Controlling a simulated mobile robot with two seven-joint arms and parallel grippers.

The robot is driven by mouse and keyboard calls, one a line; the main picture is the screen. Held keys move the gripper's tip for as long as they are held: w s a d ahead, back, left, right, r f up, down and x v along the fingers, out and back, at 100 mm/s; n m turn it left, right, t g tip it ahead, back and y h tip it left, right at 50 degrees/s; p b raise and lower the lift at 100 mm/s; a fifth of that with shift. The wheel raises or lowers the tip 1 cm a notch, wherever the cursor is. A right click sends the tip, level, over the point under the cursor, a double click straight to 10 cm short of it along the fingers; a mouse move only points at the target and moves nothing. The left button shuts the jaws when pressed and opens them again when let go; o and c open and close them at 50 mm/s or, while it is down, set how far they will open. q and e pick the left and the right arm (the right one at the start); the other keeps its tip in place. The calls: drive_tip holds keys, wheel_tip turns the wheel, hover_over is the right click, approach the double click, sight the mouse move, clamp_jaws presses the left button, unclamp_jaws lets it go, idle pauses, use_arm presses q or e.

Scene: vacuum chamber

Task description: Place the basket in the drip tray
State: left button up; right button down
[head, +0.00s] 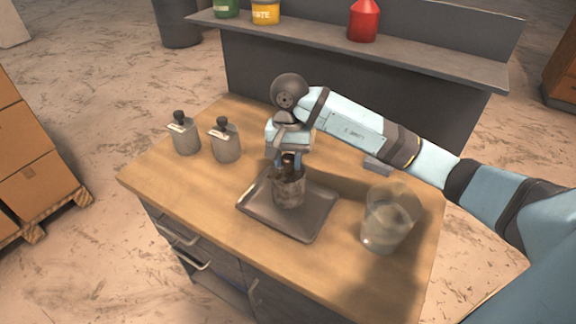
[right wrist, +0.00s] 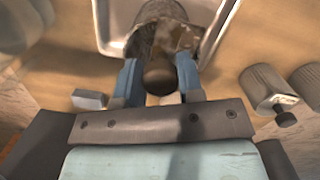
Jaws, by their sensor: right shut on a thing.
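The basket (head: 289,191) is a small, dark, mottled metal cylinder in the head view. It appears upright over the left part of the drip tray; I cannot tell if its base touches the tray. The drip tray (head: 308,222) is a shallow dark square tray on the wooden bench. My right gripper (head: 287,165) points down from above and is shut on the basket's top part. In the right wrist view the blue fingers (right wrist: 160,80) close around a dark round knob, with the basket (right wrist: 160,25) beyond and the tray rim (right wrist: 103,25) around it. My left gripper is not in view.
A clear glass beaker (head: 388,220) stands right of the tray. Two grey bottles (head: 186,136) (head: 225,143) with dark tops stand at the left. A small grey block (head: 378,164) lies behind the beaker. A shelf (head: 400,62) with coloured containers stands behind the bench.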

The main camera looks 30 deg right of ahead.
drive_tip(key=shift+f, duration=1.25)
drive_tip(key=shift+f, duration=0.2)
drive_tip(key=c, duration=0.8)
unclamp_jaws()
drive_tip(key=shift+o, duration=0.2)
drive_tip(key=shift+r, duration=0.1)
drive_tip(key=shift+r, duration=0.2)
drive_tip(key=r, duration=0.7)
drive_tip(key=w+d+r+b, duration=0.1)
drive_tip(key=r, duration=0.3)
drive_tip(key=shift+w+r, duration=0.1)
drive_tip(key=shift+r, duration=0.25)
